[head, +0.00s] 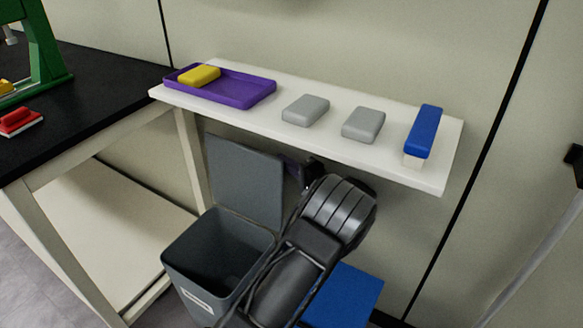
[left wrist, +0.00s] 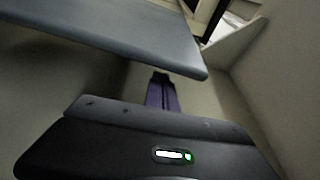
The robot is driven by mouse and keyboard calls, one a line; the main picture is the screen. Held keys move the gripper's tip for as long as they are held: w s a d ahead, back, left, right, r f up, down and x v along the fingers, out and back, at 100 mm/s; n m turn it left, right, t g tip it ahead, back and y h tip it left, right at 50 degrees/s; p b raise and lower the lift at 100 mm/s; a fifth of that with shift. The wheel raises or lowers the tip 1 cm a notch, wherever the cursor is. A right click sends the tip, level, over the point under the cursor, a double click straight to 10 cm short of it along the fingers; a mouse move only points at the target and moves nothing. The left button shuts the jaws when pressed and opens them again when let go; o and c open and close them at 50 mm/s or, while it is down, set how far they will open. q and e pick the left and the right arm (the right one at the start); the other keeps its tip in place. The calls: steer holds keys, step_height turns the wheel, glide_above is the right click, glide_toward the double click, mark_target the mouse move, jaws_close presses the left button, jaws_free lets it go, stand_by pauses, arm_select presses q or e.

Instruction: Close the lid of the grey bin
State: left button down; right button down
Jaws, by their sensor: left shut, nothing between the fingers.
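The grey bin (head: 176,262) stands on the floor below the shelf with its top open. Its lid (head: 245,180) is raised, roughly upright at the bin's back edge. My left gripper (head: 293,171) is shut and empty, just right of the lid's right edge and under the shelf. Its dark purple fingers also show in the left wrist view (left wrist: 160,92). A grey panel that looks like the lid (left wrist: 120,38) fills the upper left there. Whether the fingers touch the lid cannot be told. My left arm hides the bin's right side. My right gripper is not in view.
A white shelf (head: 400,162) above holds a purple tray (head: 247,92) with a yellow block (head: 199,76), two grey blocks (head: 305,110) and a blue-topped item (head: 424,130). A black-topped table (head: 90,85) stands left. A blue box (head: 345,295) is right of my arm.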

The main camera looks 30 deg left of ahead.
arm_select(q)
steer(key=x, duration=0.5)
steer(key=shift+a, duration=0.15)
